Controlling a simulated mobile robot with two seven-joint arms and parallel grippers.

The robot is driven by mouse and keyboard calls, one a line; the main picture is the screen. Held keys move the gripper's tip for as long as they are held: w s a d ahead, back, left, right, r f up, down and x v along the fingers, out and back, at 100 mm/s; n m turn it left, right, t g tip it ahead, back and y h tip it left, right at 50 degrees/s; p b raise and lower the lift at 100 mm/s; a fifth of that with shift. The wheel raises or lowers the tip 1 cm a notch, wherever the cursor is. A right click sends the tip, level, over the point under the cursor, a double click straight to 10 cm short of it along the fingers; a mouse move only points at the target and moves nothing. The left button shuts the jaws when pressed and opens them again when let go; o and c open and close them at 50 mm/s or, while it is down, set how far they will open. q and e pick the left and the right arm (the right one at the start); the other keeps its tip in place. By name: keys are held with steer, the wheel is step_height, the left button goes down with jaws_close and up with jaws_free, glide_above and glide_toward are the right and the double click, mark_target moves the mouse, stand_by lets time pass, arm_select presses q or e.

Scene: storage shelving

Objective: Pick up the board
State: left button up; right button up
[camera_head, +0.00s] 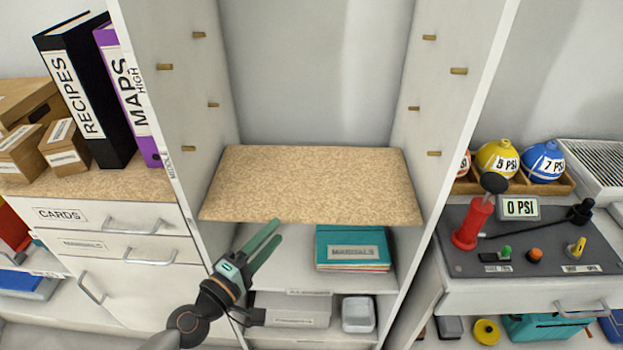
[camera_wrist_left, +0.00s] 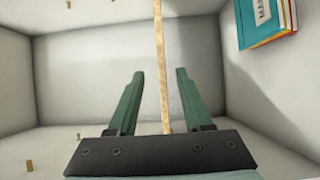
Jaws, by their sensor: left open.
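The board (camera_head: 313,184) is a tan, speckled shelf panel lying flat across the white cabinet. In the left wrist view the board (camera_wrist_left: 160,60) shows edge-on as a thin strip running between the two green fingers. My left gripper (camera_head: 267,246) is open, just below and in front of the board's front edge, left of its middle. In the wrist view the left gripper (camera_wrist_left: 160,95) has a finger on each side of the strip, with gaps between; I cannot tell how far the board reaches between them. My right gripper is not in view.
White cabinet walls with wooden pegs (camera_head: 459,71) stand on both sides. Below the board, teal manuals (camera_head: 352,248) and a clear container (camera_head: 358,314) sit on lower shelves. Binders (camera_head: 90,90) stand left; a red pump (camera_head: 472,222) stands right. The space above the board is empty.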

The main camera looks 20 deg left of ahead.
mark_target(302, 207)
arm_select(q)
steer(key=p+x, duration=0.1)
steer(key=x, duration=0.3)
steer(key=shift+w+d, duration=0.2)
steer(key=shift+w, duration=0.2)
steer(key=shift+d+x, duration=0.15)
steer(key=shift+x, duration=1.15)
steer(key=shift+d+x, duration=0.1)
steer(key=shift+x, duration=1.2)
steer(key=shift+s+f, duration=0.1)
steer(key=shift+f, duration=0.05)
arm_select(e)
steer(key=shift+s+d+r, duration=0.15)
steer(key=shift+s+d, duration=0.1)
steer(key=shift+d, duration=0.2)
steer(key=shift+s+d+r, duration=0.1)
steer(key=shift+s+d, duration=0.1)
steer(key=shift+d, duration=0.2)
arm_select(q)
jaws_close()
steer(key=shift+p, duration=0.3)
